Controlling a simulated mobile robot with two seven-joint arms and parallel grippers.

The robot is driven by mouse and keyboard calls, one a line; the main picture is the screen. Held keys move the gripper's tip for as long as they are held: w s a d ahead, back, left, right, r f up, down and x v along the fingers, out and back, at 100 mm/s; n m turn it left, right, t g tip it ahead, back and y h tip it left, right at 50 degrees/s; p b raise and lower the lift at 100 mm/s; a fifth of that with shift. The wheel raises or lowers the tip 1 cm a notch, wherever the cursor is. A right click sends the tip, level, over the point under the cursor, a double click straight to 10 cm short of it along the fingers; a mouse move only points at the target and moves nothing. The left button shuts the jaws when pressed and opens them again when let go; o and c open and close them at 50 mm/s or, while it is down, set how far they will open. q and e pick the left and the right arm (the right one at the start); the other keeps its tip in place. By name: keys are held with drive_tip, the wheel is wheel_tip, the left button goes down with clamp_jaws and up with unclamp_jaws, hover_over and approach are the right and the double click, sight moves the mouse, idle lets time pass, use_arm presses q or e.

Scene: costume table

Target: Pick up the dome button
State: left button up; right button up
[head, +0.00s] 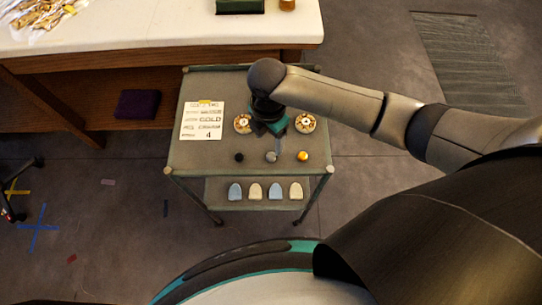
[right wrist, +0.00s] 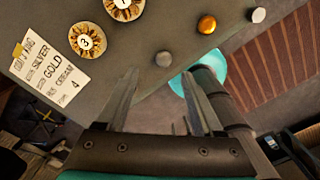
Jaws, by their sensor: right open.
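Three small rounded buttons lie in a row near the front edge of the cart top: a black one (head: 239,157), a grey one (head: 271,157) and a gold one (head: 302,156). I cannot tell for sure which is called the dome button. The right gripper (head: 270,146) hangs over the middle of the cart, just behind the grey button. In the right wrist view its two fingers (right wrist: 161,76) are apart and empty, with the grey button (right wrist: 163,59) beyond and between the tips. The gold button (right wrist: 207,24) is farther right. The black button is not visible there. My left gripper is not in view.
Two gold-rimmed number discs (head: 242,124) (head: 305,123) lie behind the buttons, beside the gripper. A printed card (head: 202,121) lies at left on the cart top (head: 192,152). Corner posts (head: 329,169) rise at the edges. Several tags (head: 255,191) sit on the lower shelf.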

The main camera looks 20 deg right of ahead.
sight(271, 156)
drive_tip(key=shift+f, duration=0.75)
drive_tip(key=f, duration=0.2)
drive_tip(key=f+b, duration=0.1)
drive_tip(key=f, duration=0.1)
drive_tip(key=shift+s+d+f, duration=0.1)
drive_tip(key=shift+s+d, duration=0.1)
drive_tip(key=shift+s, duration=0.2)
drive_tip(key=shift+f, duration=0.5)
drive_tip(key=shift+c, duration=0.3)
clamp_jaws()
